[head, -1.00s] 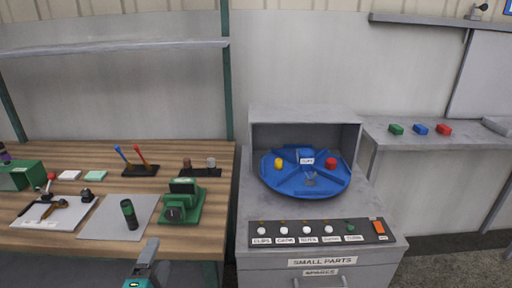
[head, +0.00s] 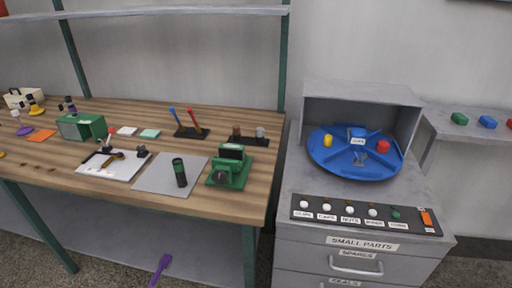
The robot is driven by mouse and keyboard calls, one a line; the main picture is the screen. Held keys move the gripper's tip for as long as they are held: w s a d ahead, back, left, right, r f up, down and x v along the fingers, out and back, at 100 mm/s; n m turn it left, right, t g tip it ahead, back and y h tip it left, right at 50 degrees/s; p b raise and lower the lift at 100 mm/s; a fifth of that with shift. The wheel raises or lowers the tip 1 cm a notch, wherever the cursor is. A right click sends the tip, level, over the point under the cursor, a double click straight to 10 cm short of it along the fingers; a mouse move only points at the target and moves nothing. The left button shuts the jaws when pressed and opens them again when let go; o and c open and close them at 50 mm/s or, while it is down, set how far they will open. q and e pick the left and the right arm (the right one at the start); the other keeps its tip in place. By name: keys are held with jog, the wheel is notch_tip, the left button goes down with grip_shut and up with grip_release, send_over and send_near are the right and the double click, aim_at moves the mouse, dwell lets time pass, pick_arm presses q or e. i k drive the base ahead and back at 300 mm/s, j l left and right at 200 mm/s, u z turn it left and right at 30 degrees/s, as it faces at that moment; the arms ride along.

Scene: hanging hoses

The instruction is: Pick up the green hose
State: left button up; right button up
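I see no green hose and no hanging hoses in the head view. Neither of my grippers shows in this view.
A wooden workbench (head: 60,172) fills the left. A grey cabinet (head: 345,262) with a blue round tray (head: 330,165) stands to its right. A shelf at right holds a green block (head: 459,119) and a blue block (head: 487,122). A purple thing (head: 160,268) is low under the bench.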

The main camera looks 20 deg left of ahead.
aim_at(177, 163)
jog(key=u, duration=1.35)
